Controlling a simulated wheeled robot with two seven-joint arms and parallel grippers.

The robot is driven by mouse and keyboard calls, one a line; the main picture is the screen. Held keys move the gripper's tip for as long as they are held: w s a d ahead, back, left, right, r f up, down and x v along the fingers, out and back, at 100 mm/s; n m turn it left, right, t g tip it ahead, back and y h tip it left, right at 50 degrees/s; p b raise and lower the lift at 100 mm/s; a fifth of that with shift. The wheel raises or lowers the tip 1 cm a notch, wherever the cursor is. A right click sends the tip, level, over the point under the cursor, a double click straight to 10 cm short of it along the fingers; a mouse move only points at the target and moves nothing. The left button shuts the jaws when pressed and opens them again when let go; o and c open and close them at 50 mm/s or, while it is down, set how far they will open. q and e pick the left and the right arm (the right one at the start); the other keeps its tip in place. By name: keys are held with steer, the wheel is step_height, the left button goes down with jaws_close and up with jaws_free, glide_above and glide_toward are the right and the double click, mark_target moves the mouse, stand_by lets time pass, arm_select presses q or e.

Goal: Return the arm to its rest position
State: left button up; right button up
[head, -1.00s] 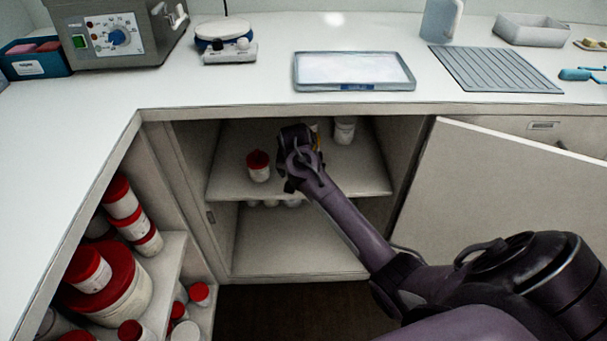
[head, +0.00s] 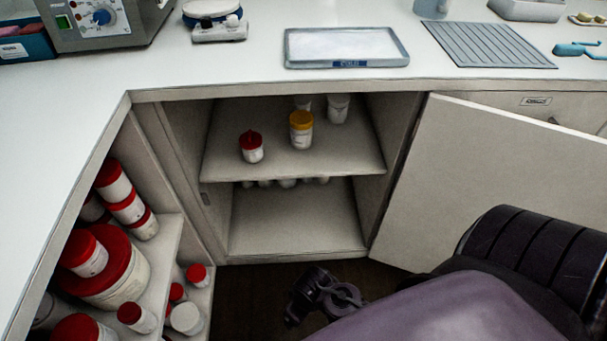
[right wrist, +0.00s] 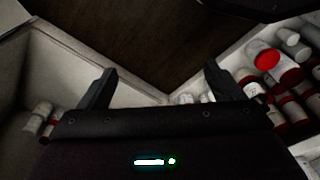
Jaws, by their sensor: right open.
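My right gripper (head: 312,298) is out of the cabinet and low, below the cabinet's bottom edge. It is open and empty, with its two fingers wide apart in the right wrist view (right wrist: 160,88). My right arm (head: 430,312) fills the lower right of the head view. A jar with a yellow lid (head: 301,131) stands upright on the cabinet's upper shelf (head: 290,167), apart from my gripper. My left gripper is not in view.
A red-lidded jar (head: 251,147) and a white jar (head: 338,108) also stand on the shelf. The open cabinet door (head: 480,180) is at right, close to my arm. Several red-lidded containers (head: 105,265) fill the left shelves. The counter (head: 200,65) holds a tray (head: 345,47).

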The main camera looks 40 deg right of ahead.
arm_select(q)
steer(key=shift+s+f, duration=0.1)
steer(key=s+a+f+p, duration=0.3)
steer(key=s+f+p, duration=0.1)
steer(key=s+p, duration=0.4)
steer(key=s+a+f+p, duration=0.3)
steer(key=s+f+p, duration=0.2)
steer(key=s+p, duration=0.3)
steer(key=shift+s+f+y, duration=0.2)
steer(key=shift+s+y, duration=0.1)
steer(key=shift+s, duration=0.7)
arm_select(e)
steer(key=s+d+f, duration=0.3)
steer(key=s+f, duration=0.1)
steer(key=s, duration=0.5)
steer(key=s+d+f, duration=0.3)
steer(key=s+f, duration=0.2)
steer(key=s, duration=0.4)
steer(key=shift+f+m+h, duration=0.3)
steer(key=shift+s, duration=0.1)
